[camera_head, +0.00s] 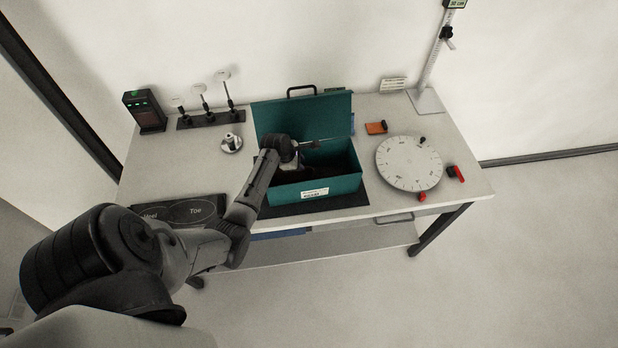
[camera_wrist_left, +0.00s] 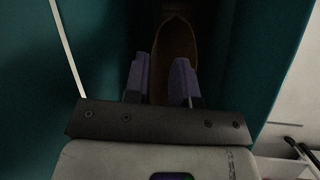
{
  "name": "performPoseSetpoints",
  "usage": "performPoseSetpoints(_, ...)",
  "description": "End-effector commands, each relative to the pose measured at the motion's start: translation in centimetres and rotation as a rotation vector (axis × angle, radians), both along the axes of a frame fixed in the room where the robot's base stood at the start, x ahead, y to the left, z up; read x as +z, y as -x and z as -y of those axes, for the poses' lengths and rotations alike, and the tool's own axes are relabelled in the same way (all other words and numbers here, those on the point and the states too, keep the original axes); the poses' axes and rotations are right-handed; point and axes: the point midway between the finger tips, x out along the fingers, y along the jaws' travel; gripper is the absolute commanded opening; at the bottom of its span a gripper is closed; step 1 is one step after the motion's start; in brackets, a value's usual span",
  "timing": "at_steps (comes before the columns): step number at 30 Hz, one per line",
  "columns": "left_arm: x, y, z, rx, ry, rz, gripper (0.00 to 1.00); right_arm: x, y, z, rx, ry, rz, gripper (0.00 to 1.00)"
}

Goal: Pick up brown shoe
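A brown shoe (camera_wrist_left: 174,45) lies inside the teal box (camera_head: 318,190), its narrow end pointing away in the left wrist view. The fingers look open, with no clear grip on the shoe. In the head view the left gripper (camera_head: 296,165) is at the box opening, and its wrist and the box wall hide most of the inside. The shoe is too dark there to make out. My right gripper is not in view.
The box's lid (camera_head: 303,117) stands open behind it. A round white dial (camera_head: 408,162) with red clamps is to the right, with a height gauge (camera_head: 436,55) behind. A black Heel/Toe plate (camera_head: 182,211) lies front left. Free table lies left of the box.

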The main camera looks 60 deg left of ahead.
Motion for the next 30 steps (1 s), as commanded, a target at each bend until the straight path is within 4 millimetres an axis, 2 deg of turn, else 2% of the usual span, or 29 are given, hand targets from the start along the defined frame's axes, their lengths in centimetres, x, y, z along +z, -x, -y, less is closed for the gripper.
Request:
performPoseSetpoints(12,-4.0,-1.9,-0.2,-0.001,0.002,-0.002,0.24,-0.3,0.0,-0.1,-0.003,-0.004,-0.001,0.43)
performPoseSetpoints(23,-4.5,-2.1,-0.2,0.000,0.001,-0.001,0.24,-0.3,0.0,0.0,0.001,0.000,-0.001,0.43)
performPoseSetpoints(30,-4.5,-2.1,-0.2,0.000,0.001,-0.001,0.04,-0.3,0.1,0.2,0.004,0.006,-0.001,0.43)
